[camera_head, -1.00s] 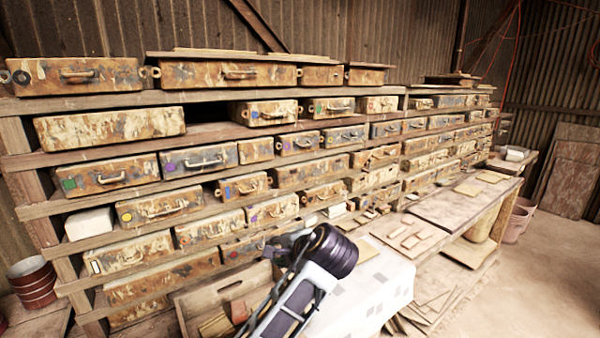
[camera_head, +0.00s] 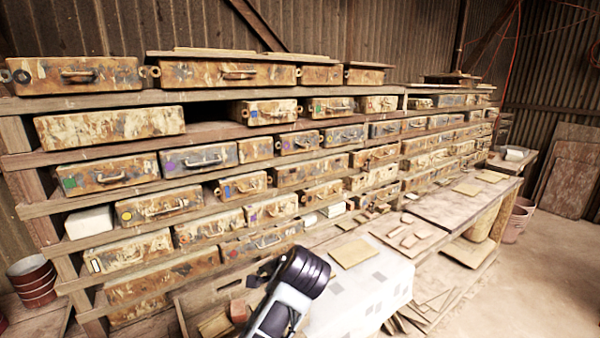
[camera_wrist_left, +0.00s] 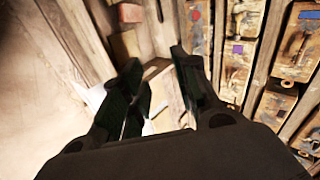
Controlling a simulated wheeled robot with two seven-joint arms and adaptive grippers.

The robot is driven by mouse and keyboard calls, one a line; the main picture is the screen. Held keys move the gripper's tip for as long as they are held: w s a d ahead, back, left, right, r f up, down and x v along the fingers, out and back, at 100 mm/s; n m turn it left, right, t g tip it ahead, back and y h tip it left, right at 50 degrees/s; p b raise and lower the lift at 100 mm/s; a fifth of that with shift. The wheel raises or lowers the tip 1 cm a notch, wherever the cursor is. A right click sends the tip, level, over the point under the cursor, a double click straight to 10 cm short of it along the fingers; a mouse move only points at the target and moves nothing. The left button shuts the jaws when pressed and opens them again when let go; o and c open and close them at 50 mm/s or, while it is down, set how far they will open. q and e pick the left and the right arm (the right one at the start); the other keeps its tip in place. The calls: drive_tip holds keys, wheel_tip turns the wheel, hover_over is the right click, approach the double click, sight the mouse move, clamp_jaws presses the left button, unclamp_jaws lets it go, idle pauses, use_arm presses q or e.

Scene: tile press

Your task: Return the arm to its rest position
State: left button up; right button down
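One arm of mine (camera_head: 285,300) rises from the bottom centre of the head view, in front of the wooden crate and beside the white block-like table. I take it to be my left arm; its gripper is mostly hidden there behind the dark wrist. In the left wrist view my left gripper (camera_wrist_left: 155,63) has its two dark fingers apart, with nothing visible between them. It points down past the crate and the shelf drawers. My right gripper is not in view.
A shelf of rusty drawers (camera_head: 205,157) fills the left and middle. A wooden crate (camera_head: 190,310) stands low in front. A wooden bench (camera_head: 450,207) with loose tiles is at right. The floor (camera_head: 545,280) at right is clear.

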use_arm(q)
drive_tip(key=s+a+f+n+g+h, duration=0.1)
drive_tip(key=s+a+f+n, duration=0.15)
drive_tip(key=s+f, duration=0.35)
drive_tip(key=s+a+f+n+g+h, duration=0.1)
drive_tip(key=s+a+f+g+h, duration=0.2)
drive_tip(key=f, duration=0.5)
drive_tip(key=s+a+f+n, duration=0.2)
drive_tip(key=s+a+f, duration=0.25)
drive_tip(key=s, duration=0.35)
drive_tip(key=s+a+f+n, duration=0.3)
drive_tip(key=s+a, duration=0.2)
drive_tip(key=s, duration=0.3)
drive_tip(key=s+f+g+b, duration=0.2)
drive_tip(key=s+f, duration=0.1)
drive_tip(key=f, duration=3.3)
drive_tip(key=s+a+f+b, duration=0.1)
drive_tip(key=s+a+f, duration=0.1)
drive_tip(key=s+f, duration=0.8)
drive_tip(key=s+a+f+g+b, duration=0.1)
drive_tip(key=s+a+f, duration=0.1)
drive_tip(key=s+f, duration=0.9)
drive_tip(key=shift+s+h, duration=0.3)
drive_tip(key=shift+s, duration=0.35)
drive_tip(key=shift+a+m, duration=0.1)
drive_tip(key=shift+m, duration=0.15)
